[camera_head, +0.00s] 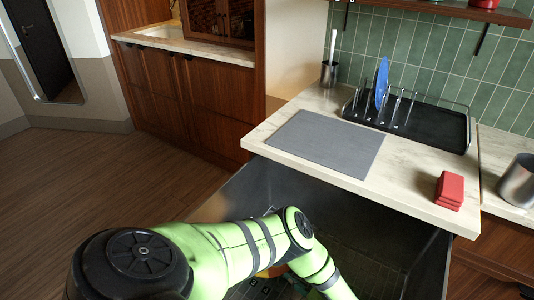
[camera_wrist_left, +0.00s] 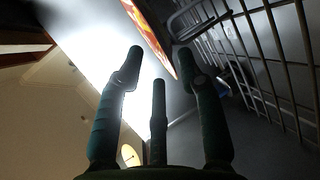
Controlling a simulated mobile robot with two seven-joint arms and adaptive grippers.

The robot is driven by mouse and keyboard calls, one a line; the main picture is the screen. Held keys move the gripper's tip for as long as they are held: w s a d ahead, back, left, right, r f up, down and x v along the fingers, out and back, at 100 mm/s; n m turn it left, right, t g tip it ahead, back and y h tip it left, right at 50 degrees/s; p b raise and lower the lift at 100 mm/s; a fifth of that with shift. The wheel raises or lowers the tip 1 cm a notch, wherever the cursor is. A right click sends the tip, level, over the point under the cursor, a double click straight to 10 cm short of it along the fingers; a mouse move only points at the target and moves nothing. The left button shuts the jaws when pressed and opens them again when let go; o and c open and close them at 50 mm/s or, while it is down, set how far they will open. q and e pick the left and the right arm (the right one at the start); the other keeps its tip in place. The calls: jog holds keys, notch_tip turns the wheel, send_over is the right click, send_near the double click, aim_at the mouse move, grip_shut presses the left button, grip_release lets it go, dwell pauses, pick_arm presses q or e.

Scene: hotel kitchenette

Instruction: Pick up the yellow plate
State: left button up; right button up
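The yellow plate (camera_wrist_left: 150,32), patterned in orange and red, stands edge-on at the top of the left wrist view, beside a wire rack. Its lower edge ends close to the right-hand fingertip; I cannot tell whether they touch. My left gripper (camera_wrist_left: 160,62) has its fingers spread, with no object clearly held between them. In the head view my green left arm reaches down into a dark open bin below the counter, and its gripper is out of sight. An orange sliver (camera_head: 272,271), possibly the plate, shows behind the arm. My right gripper is not in view.
The wire rack (camera_wrist_left: 262,70) fills the right of the wrist view. On the counter (camera_head: 300,103) are a grey mat (camera_head: 327,142), a black dish rack (camera_head: 435,122) with a blue plate (camera_head: 382,80), red sponges (camera_head: 449,190) and a metal cup (camera_head: 517,181). The counter edge overhangs the bin.

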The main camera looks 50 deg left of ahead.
pick_arm(q)
jog(key=b+x, duration=0.1)
jog(key=x, duration=0.3)
jog(key=shift+a, duration=0.2)
grip_shut()
